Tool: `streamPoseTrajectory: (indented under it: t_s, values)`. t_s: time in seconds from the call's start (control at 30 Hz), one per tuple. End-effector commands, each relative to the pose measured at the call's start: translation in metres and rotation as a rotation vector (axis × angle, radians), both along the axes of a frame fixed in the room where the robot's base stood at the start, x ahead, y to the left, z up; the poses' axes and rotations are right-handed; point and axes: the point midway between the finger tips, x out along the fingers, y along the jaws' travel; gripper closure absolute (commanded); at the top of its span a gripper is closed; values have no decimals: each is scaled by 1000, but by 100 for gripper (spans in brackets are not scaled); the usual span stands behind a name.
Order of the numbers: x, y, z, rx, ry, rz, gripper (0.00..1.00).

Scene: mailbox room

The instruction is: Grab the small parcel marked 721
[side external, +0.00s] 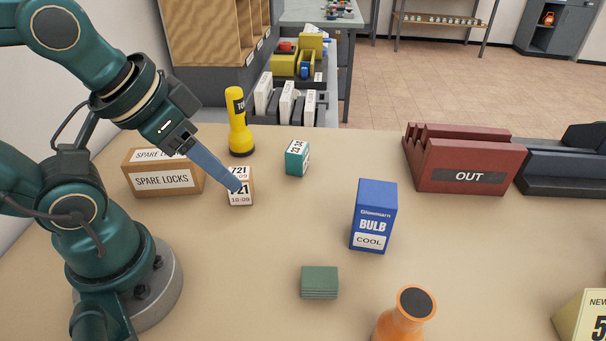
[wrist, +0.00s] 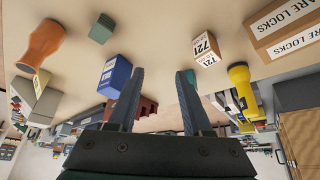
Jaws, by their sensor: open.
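The small parcel marked 721 (side external: 241,199) is a small box with white labels reading 721 and 10-09, upright on the tan table. In the side view my gripper's tip (side external: 236,187) overlaps the parcel's upper part and hides some of its label. In the wrist view, where the scene appears upside down, the parcel (wrist: 207,49) stands to the right of the right fingertip, outside the gap between the fingers. My gripper (wrist: 160,72) is open, with nothing between its fingers.
The Spare Locks box (side external: 162,180) is left of the parcel. A yellow flashlight (side external: 239,135) stands behind it, and a teal box (side external: 298,158) behind to the right. A blue bulb box (side external: 374,216), green block (side external: 319,282) and orange object (side external: 400,318) stand farther right. Table in front is clear.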

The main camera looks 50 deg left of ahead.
Motion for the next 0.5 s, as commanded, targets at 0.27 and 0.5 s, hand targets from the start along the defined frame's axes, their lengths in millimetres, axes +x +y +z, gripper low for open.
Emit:
streamPoseTrajectory:
  t_s: [0.27, 0.5]
  values:
    - [0, 0, 0, 0, 0, 0, 9]
    - [0, 0, 0, 0, 0, 0, 9]
